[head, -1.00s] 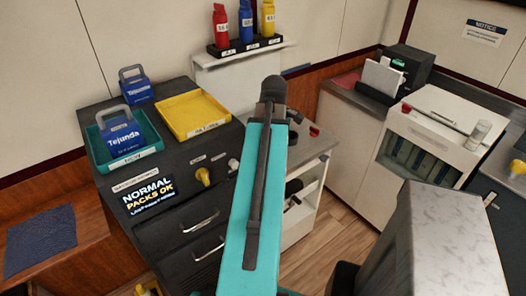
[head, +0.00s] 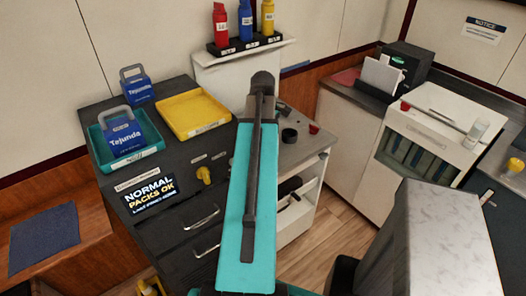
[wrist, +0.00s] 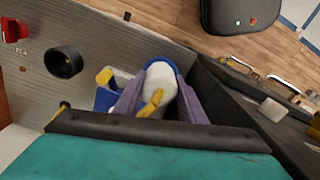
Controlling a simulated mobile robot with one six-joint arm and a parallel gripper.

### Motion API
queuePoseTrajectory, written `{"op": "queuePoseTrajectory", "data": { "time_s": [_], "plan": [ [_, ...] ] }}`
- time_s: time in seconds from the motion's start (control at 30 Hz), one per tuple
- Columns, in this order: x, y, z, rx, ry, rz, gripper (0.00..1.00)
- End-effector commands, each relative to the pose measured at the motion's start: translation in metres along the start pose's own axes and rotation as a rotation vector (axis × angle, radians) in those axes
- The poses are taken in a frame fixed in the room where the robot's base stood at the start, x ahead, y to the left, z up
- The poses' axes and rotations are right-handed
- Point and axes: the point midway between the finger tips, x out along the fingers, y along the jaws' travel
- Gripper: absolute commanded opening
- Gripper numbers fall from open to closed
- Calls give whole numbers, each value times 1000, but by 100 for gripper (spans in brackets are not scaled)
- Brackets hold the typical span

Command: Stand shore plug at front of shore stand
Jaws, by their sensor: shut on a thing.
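My gripper (wrist: 158,88) shows in the wrist view, its two purple-grey fingers closed on a white, rounded thing with a blue rim and a yellow tab (wrist: 153,103), which looks like the shore plug. A blue and white piece with a yellow part (wrist: 105,92) shows just left of the fingers; I cannot tell whether it is the shore stand. The held thing is over or close to the grey worktop (wrist: 100,40); I cannot tell whether it touches. In the head view my arm hides the gripper and what it holds.
A black ring (head: 289,135) and a red knob (head: 314,128) are on the grey worktop, right of my arm. The dark cabinet at left carries a yellow tray (head: 193,115), a teal tray (head: 153,151) and a yellow plug-like piece (head: 204,175) on its front. Bottles stand on the shelf behind.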

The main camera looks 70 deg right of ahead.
Motion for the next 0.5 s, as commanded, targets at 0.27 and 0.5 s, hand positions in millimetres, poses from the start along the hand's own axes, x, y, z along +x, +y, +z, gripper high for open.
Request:
{"op": "queuePoseTrajectory", "data": {
  "time_s": [0.27,0.5],
  "plan": [
    [23,-2,2,0,-2,-2,17],
    [32,-1,1,0,-1,-1,17]
  ]
}}
